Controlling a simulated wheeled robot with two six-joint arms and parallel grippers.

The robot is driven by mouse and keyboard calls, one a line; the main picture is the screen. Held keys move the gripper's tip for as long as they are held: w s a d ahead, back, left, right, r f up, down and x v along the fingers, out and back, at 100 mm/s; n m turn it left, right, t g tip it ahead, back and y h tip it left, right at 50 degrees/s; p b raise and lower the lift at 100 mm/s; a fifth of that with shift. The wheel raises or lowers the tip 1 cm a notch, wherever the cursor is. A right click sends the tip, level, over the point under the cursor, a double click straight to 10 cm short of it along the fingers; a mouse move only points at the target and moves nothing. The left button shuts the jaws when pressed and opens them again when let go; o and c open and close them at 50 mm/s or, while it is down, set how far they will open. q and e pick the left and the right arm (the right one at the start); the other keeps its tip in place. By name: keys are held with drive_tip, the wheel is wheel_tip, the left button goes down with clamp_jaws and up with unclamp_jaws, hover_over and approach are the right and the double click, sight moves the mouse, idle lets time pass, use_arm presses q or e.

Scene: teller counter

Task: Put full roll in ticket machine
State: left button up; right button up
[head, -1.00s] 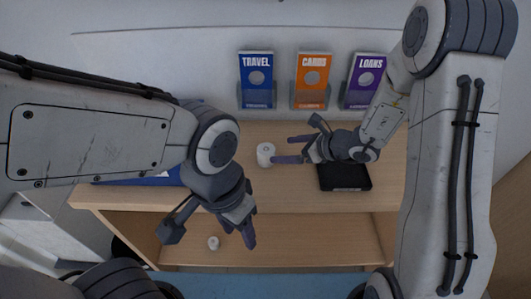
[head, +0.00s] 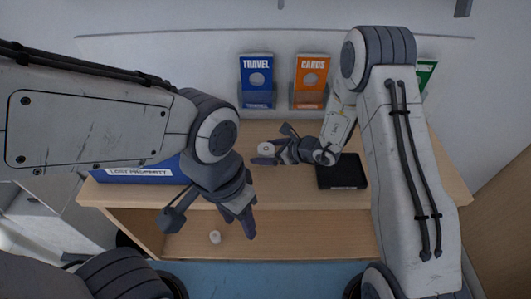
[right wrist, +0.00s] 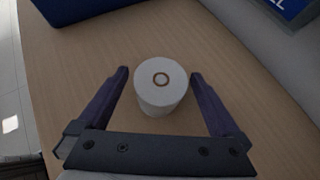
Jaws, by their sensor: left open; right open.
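A thick white paper roll (head: 265,149) stands upright on the wooden counter. In the right wrist view the roll (right wrist: 161,88) sits between the spread fingers of my right gripper (right wrist: 158,73), with a gap on each side. My right gripper (head: 268,154) is open at the roll in the head view. A much smaller white roll (head: 215,237) is on the lower shelf. My left gripper (head: 243,218) is open and empty in front of the counter's edge, right of the small roll in the picture. A flat black box (head: 342,172), possibly the ticket machine, lies right of my right gripper.
A blue box labelled LOST PROPERTY (head: 140,172) stands at the counter's left, partly behind my left arm. Travel (head: 257,78) and cards (head: 311,79) leaflet holders line the back wall. The counter (head: 410,190) is bare right of the black box.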

clamp_jaws()
drive_tip(key=shift+r, duration=0.15)
